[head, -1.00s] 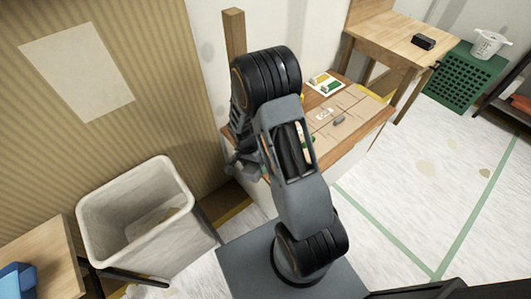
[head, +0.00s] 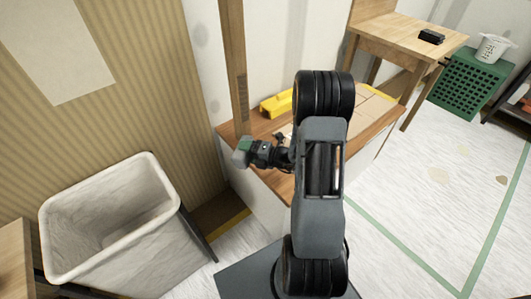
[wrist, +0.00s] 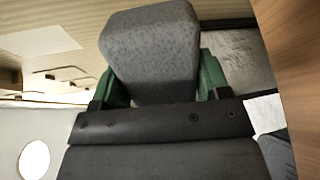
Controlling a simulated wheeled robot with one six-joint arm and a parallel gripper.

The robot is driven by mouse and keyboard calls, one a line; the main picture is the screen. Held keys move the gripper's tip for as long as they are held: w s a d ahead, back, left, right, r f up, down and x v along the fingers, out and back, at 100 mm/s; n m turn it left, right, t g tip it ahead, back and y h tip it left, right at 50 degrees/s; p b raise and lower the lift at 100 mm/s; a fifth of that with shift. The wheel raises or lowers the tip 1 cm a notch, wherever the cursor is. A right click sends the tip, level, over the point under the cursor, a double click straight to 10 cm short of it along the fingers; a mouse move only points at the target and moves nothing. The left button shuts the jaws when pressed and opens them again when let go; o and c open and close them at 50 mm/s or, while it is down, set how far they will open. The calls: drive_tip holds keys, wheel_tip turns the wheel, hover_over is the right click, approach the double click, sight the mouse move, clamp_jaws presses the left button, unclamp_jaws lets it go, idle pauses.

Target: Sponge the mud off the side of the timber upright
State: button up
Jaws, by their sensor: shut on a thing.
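The timber upright (head: 232,50) stands at the left end of the wooden bench top, against the wall. A dark, speckled patch of mud (head: 242,92) shows low on its side. My gripper (head: 246,147) is just below that patch, near the upright's foot. Its green fingers are shut on a grey sponge (head: 240,158). In the wrist view the grey sponge (wrist: 150,55) sits between the green fingers and sticks out ahead of them. A brown wooden surface fills the right edge there; I cannot tell whether the sponge touches the upright.
The wooden bench top (head: 372,135) carries a yellow tool (head: 275,106), partly behind my arm. A large pale bin (head: 100,225) stands at the left. A wooden table (head: 405,40) and green crate (head: 472,85) are at the back right.

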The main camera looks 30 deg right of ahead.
sight(245, 111)
drive_tip(key=d+m+t+h+b, duration=0.1)
drive_tip(key=d, duration=0.1)
drive_tip(key=d+f+m+t+h+b, duration=0.1)
drive_tip(key=d+m+t+h, duration=0.1)
drive_tip(key=w+d+m+t+h+b, duration=0.1)
drive_tip(key=d+m+t+h, duration=0.1)
drive_tip(key=shift+d+f, duration=0.1)
drive_tip(key=shift+f, duration=0.05)
drive_tip(key=shift+d+m+t+h, duration=0.3)
drive_tip(key=shift+d+h, duration=0.35)
drive_tip(key=shift+h, duration=0.15)
drive_tip(key=shift+s+d, duration=0.1)
drive_tip(key=shift+w+a, duration=0.2)
drive_tip(key=shift+w, duration=0.85)
drive_tip(key=shift+w+a, duration=0.15)
drive_tip(key=shift+w, duration=0.9)
drive_tip(key=shift+w+a, duration=0.2)
drive_tip(key=shift+w, duration=0.85)
drive_tip(key=shift+w+a, duration=0.25)
drive_tip(key=shift+w, duration=1)
drive_tip(key=shift+r, duration=3.9)
